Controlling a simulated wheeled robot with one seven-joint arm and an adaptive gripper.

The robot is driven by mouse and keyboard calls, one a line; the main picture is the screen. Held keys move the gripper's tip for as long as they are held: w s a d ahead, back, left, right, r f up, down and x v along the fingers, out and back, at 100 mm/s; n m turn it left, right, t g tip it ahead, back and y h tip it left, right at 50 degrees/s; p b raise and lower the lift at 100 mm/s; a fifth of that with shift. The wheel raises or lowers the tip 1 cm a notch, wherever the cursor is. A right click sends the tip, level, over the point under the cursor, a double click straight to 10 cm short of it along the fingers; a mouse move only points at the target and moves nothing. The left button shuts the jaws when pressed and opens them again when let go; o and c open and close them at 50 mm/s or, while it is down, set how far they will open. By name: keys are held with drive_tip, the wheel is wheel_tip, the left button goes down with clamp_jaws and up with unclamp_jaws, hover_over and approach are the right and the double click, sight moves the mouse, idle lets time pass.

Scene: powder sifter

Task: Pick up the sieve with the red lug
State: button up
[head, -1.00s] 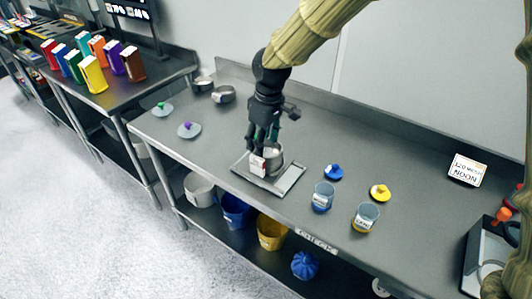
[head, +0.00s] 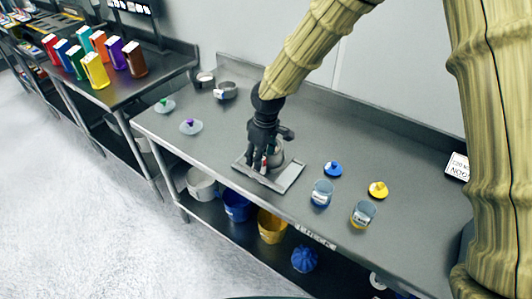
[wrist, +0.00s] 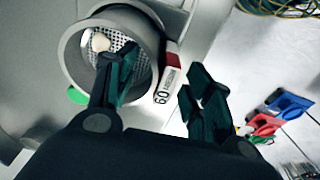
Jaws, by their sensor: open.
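A grey round sieve (head: 277,154) stands on a flat metal tray (head: 288,180) in the middle of the bench, partly hidden behind my gripper. In the wrist view the sieve (wrist: 72,55) shows its mesh floor, a small pale lump inside, and a red-and-white block marked 60 on its right wall. My gripper (head: 263,166) is open. In the wrist view my gripper (wrist: 160,95) has one finger over the sieve's opening and the other outside, right of the marked block. The sieve wall lies between them; I cannot tell whether they touch it.
Two cups (head: 321,193) and blue (head: 333,169) and yellow (head: 378,189) lids lie right of the tray. Buckets (head: 236,206) are on the lower shelf.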

clamp_jaws()
drive_tip(key=shift+r, duration=0.1)
idle(0.3)
